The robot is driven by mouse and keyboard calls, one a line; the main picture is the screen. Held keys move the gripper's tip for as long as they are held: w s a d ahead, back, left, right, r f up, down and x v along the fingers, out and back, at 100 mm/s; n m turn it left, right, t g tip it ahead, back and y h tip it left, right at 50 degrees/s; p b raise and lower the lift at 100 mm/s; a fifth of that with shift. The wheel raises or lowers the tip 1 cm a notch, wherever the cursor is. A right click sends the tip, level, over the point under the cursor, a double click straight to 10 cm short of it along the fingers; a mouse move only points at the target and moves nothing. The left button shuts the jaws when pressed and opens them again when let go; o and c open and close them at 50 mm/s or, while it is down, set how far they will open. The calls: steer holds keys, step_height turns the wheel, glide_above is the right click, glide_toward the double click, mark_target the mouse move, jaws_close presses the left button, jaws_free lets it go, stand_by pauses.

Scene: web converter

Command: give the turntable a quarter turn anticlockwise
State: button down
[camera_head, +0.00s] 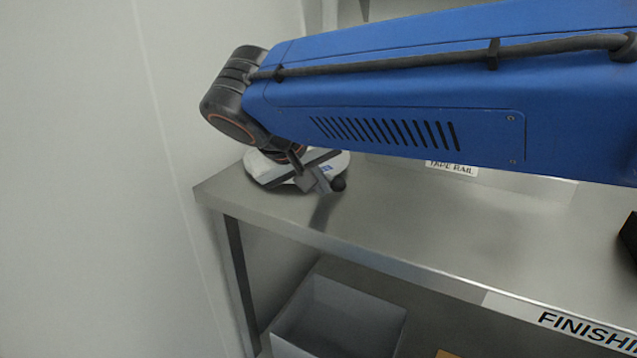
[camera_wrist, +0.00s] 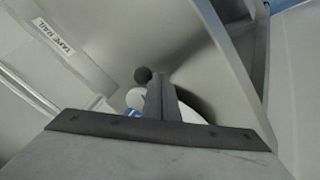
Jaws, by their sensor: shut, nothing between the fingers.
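The turntable (camera_head: 262,172) is a pale round disc near the left end of the steel bench, partly hidden by my arm and gripper.
The steel bench (camera_head: 400,225) is clear in the middle. A label reading TAPE RAIL (camera_head: 452,169) is behind. A grey bin (camera_head: 338,318) stands below the bench. A wall (camera_head: 80,180) is close on the left. A black object (camera_head: 629,238) is at the right edge.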

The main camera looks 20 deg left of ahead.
mark_target(341, 180)
steer(key=shift+w+d+n+y, duration=0.5)
steer(key=shift+w+d+n, duration=0.2)
steer(key=shift+w+d, duration=0.15)
steer(key=shift+w+d+n+y, duration=0.5)
steer(key=shift+w+d+n, duration=0.2)
steer(key=shift+w, duration=0.1)
steer(key=shift+w+d, duration=0.3)
steer(key=shift+w, duration=0.3)
steer(key=shift+w+d, duration=0.25)
steer(key=shift+w, duration=0.35)
steer(key=shift+w+d, duration=0.3)
steer(key=shift+w, duration=0.3)
